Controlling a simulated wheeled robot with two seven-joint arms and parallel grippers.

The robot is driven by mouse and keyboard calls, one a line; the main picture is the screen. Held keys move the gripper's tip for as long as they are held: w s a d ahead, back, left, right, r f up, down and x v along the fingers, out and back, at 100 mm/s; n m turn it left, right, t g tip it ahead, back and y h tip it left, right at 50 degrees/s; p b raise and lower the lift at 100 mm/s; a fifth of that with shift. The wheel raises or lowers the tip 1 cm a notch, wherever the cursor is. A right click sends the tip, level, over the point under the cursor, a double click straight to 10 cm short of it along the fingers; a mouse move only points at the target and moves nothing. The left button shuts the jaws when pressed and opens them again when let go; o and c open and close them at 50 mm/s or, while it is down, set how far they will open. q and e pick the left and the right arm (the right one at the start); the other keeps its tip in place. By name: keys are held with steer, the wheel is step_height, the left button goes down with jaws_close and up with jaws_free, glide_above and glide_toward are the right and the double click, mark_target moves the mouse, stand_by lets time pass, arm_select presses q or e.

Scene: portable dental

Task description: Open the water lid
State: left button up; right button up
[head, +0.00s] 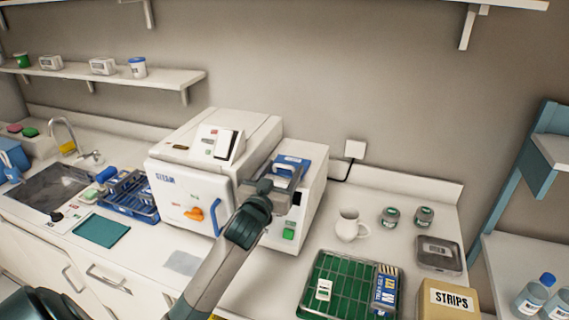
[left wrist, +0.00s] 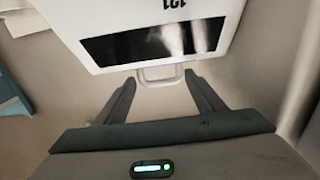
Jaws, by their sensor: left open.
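The white steam unit (head: 185,190) stands on the counter, with a narrower white section (head: 312,190) on its right. A blue lid with a pale handle (head: 291,162) lies on top of that section, partly hidden by my gripper. My left gripper (head: 279,180) is over this section, near the lid. In the left wrist view, the gripper (left wrist: 163,98) is open and empty. A thin white handle loop (left wrist: 160,82) shows just ahead, between the spread fingertips. A white panel with a dark window (left wrist: 150,42) is beyond it. I cannot tell whether the fingers touch the handle.
A white jug (head: 348,226), two small jars (head: 391,216) and a metal tray (head: 438,254) stand to the right. A green rack (head: 338,284) and a STRIPS box (head: 447,300) are at the front. A blue basket (head: 130,197) and sink (head: 52,186) are on the left.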

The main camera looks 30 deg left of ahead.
arm_select(q)
steer(key=shift+x, duration=0.95)
arm_select(e)
steer(key=shift+r, duration=0.3)
arm_select(q)
steer(key=shift+c, duration=0.7)
steer(key=c, duration=1)
steer(key=shift+c, duration=0.6)
arm_select(e)
steer(key=shift+d, duration=0.1)
arm_select(q)
steer(key=shift+r, duration=0.35)
arm_select(e)
steer(key=shift+s+f, duration=0.1)
steer(key=shift+s, duration=0.8)
